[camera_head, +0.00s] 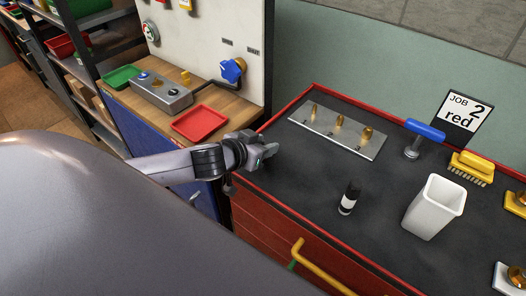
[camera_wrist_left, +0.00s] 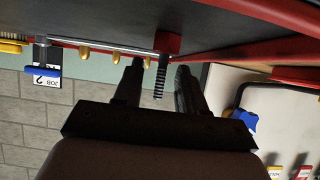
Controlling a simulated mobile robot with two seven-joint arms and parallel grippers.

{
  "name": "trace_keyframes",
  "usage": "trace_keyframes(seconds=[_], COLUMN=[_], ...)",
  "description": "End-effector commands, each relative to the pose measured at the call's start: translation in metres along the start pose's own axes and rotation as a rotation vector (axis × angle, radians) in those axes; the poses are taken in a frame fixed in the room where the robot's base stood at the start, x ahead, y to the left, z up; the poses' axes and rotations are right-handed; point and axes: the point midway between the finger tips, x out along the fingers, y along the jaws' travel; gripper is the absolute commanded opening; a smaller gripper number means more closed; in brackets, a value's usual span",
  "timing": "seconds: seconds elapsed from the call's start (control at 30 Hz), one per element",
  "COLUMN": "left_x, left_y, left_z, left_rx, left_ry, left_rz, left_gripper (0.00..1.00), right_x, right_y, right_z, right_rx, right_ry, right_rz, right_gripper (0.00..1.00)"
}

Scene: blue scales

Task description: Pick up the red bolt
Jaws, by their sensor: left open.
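The red bolt (camera_wrist_left: 161,75) shows in the left wrist view, which is upside down. Its red head (camera_wrist_left: 168,43) meets the dark bench top, and its threaded shank points away from the bench. My left gripper (camera_wrist_left: 158,76) is open, and the bolt appears in the gap between its two fingers. Whether the fingertips reach around it or stop short, I cannot tell. In the head view my left gripper (camera_head: 271,150) is over the bench's left edge. The bolt cannot be made out there. My right gripper is not in view.
A metal plate (camera_head: 318,135) with brass pegs lies beyond the gripper. A white bin (camera_head: 436,207), a black-and-white cylinder (camera_head: 349,199), a blue-handled tool (camera_head: 424,130) and a yellow brush (camera_head: 472,166) stand to the right. The "JOB 2 red" card (camera_head: 465,112) stands behind.

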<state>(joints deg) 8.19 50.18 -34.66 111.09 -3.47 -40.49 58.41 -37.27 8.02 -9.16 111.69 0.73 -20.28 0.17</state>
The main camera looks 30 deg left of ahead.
Motion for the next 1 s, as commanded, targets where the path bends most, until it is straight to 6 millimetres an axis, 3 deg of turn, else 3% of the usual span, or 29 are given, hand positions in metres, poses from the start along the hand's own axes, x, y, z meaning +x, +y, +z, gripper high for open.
trace_keyframes(seconds=[0.1,0.23,0.73,0.87,1.0], left_x=[0.000,0.000,-0.004,-0.011,-0.026], left_y=[0.000,0.000,-0.001,-0.001,0.000], left_z=[0.000,0.000,-0.007,-0.021,-0.050], left_rx=[0.000,0.000,-0.001,0.001,0.001], left_ry=[0.000,0.000,0.002,0.004,0.007], left_rz=[0.000,0.000,-0.002,-0.001,0.000], left_gripper=[0.40,0.00,0.00,0.00,0.00], right_x=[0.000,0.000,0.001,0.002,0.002], right_y=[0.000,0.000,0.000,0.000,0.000], right_z=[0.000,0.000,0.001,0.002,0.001], right_rx=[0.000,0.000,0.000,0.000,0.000], right_ry=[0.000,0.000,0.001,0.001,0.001], right_rz=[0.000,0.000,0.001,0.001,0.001], right_gripper=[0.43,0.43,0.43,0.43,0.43])
